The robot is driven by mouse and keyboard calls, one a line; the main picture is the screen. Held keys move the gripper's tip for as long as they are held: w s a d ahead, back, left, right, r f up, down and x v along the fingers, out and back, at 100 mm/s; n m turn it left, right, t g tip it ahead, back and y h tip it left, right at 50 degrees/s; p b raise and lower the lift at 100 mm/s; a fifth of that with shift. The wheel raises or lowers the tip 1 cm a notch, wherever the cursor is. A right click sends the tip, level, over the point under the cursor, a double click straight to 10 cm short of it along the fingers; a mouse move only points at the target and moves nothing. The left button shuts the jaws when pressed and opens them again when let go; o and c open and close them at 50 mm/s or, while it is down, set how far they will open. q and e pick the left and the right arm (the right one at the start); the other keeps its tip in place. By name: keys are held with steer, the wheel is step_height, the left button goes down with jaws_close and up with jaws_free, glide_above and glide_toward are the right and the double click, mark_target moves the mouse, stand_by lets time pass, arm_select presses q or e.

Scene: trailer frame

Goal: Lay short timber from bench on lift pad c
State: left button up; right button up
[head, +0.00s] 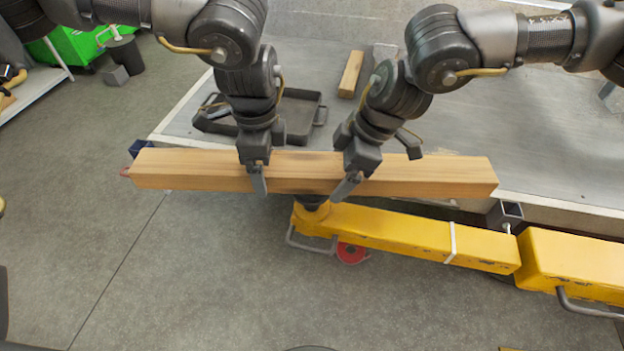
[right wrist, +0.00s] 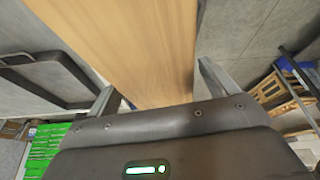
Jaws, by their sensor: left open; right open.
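A timber beam (head: 430,178) lies level across the view, and its wide face fills the upper middle of the right wrist view (right wrist: 135,45). A dark round pad (head: 312,203) on the end of a yellow lift arm (head: 400,230) shows under the beam; its contact with the beam is hidden. No letter shows on the pad. My left gripper (head: 258,178) is open at the beam, left of its middle. My right gripper (head: 347,185) is open at the beam, right of the left one; its fingers (right wrist: 160,95) stand apart on either side of the beam.
A shorter wood block (head: 350,73) lies on the grey deck (head: 500,130) behind the arms. A black tray (head: 299,118) sits on the deck at left. A red disc (head: 351,253) lies beneath the lift arm. The floor at front left is clear.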

arm_select(q)
step_height(320, 180, up, 11)
steer(key=shift+r, duration=0.15)
arm_select(e)
steer(key=v, duration=1.2)
steer(key=shift+d, duration=0.1)
